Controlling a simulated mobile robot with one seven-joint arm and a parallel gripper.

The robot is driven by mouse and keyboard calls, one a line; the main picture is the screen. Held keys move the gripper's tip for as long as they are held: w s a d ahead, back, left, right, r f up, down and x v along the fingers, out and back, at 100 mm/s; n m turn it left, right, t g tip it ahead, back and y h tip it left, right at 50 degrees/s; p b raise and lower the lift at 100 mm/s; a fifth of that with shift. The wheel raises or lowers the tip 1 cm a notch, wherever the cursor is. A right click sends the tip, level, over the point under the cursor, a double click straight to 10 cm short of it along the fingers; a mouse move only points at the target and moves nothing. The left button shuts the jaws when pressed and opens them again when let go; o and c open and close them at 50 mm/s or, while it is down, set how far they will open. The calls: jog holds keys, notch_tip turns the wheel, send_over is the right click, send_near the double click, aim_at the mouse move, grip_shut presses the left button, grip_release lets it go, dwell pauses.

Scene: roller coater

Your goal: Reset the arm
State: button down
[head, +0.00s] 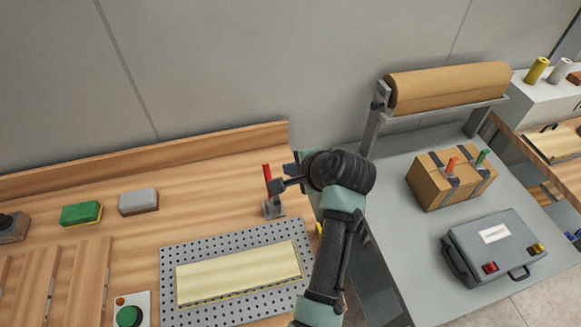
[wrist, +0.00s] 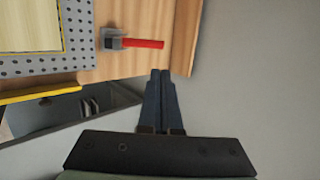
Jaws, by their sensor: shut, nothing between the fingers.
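My gripper (head: 280,186) is at the right end of the wooden bench, beside a small clamp with a red handle (head: 267,175). In the wrist view my gripper (wrist: 160,72) has its two dark fingers together with nothing between them. The red handle (wrist: 143,43) lies beyond the fingertips there, with a visible gap. My arm reaches up from the bottom of the head view and hides part of the bench's right edge.
A perforated metal plate (head: 215,304) with a pale panel (head: 240,273) lies on the bench (head: 200,195). A green sponge (head: 81,213) and a grey block (head: 138,201) are at left. A grey table (head: 405,240) at right holds a cardboard box (head: 440,185), a grey case (head: 500,245) and a brown paper roll (head: 450,87).

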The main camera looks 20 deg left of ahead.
jog(key=shift+w, duration=0.1)
jog(key=w+d+r+n+t+h+b, duration=0.1)
jog(key=d+r+n+t, duration=0.2)
jog(key=r, duration=0.7)
jog(key=w+d+r+n+t+h+b, duration=0.1)
jog(key=d+r+t+b, duration=0.3)
jog(key=r, duration=0.6)
jog(key=d+r+n+t+h+p, duration=0.15)
jog(key=r+t, duration=0.35)
jog(key=r, duration=0.5)
jog(key=s+d+r+n+t+h+b, duration=0.1)
jog(key=s+d+r+n+t, duration=0.1)
jog(key=s+r+t, duration=0.3)
jog(key=s+d+r+n+t+h+b, duration=0.1)
jog(key=s+d+r+n+t+h, duration=0.1)
jog(key=s+r, duration=1.1)
jog(key=d+r+n+t, duration=0.1)
jog(key=d+t, duration=0.1)
jog(key=shift+s+d+r+t, duration=0.15)
jog(key=shift+d+r+t, duration=0.1)
jog(key=shift+t, duration=0.15)
